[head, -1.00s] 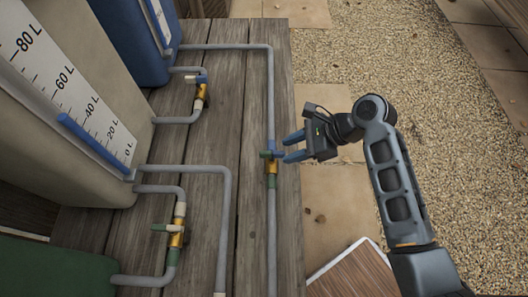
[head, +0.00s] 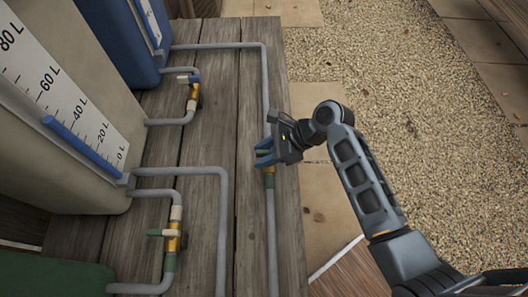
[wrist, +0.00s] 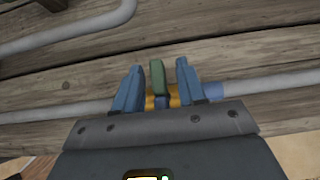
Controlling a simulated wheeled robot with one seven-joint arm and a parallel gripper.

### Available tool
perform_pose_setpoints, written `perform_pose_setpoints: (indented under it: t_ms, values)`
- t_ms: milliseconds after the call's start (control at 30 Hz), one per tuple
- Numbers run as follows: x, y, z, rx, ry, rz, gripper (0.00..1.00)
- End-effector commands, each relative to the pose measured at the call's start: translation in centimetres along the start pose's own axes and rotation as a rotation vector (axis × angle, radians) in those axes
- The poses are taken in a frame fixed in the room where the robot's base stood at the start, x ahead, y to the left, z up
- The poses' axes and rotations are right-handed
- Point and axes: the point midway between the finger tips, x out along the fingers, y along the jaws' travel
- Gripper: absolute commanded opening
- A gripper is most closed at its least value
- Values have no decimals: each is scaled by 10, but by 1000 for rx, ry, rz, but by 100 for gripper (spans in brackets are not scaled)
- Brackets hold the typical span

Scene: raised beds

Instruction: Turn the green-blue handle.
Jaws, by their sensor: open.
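The green-blue handle (wrist: 157,77) stands between the two blue fingers of my gripper (wrist: 159,85) in the wrist view. Its green end points away from my palm and its blue end is nearer to it. A gap shows on each side of the handle, so my gripper is open around it. The brass valve (wrist: 174,100) of this handle lies behind the fingers on a grey pipe. In the head view my gripper (head: 264,152) is over the valve on the long right-hand pipe (head: 271,235) and hides most of the handle.
A valve with a white-blue handle (head: 188,79) is at the upper left. One with a green-white handle (head: 163,233) is at the lower left. Grey pipes run over the wooden planks (head: 205,130). Beige (head: 70,170) and blue (head: 125,45) tanks stand left. Gravel (head: 420,120) is open on the right.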

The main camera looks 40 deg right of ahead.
Motion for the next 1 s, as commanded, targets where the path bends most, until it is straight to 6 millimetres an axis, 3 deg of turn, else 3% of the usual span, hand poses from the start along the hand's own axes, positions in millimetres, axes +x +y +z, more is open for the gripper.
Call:
perform_pose_setpoints:
  t_ms: [100,533,1000]
  values:
    - [0,0,0,0,0,0,40]
    - [0,0,0,0,0,0,0]
    - [-3,1,2,-46,1,51,0]
